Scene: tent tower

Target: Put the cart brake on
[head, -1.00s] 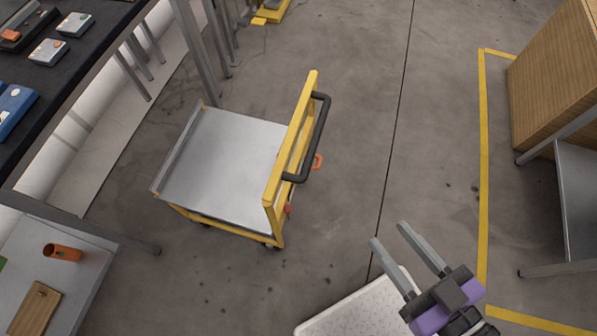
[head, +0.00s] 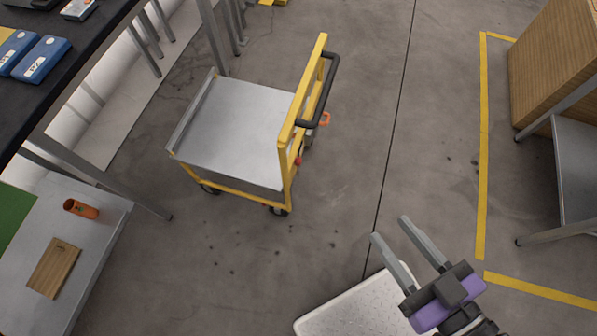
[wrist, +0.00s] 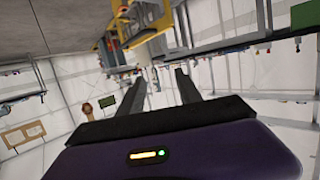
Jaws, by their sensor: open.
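The cart has a yellow frame, a flat grey deck (head: 235,130) and a black handle (head: 325,88) on its right end. It stands on the concrete floor, left of centre in the head view. An orange ring-like part (head: 325,118) sticks out below the handle, and a small red part (head: 299,160) shows lower on the frame. I cannot tell which one is the brake. My gripper (head: 390,229) is open and empty, to the lower right of the cart and apart from it. In the wrist view the gripper (wrist: 160,76) points toward blurred yellow framework (wrist: 150,30).
A dark table with blue boxes (head: 42,58) stands at upper left. A grey bench with an orange cup (head: 81,209) and a wooden board (head: 54,268) is at lower left. Yellow floor tape (head: 483,150) and a wooden cabinet (head: 555,65) are at right. Floor between cart and tape is clear.

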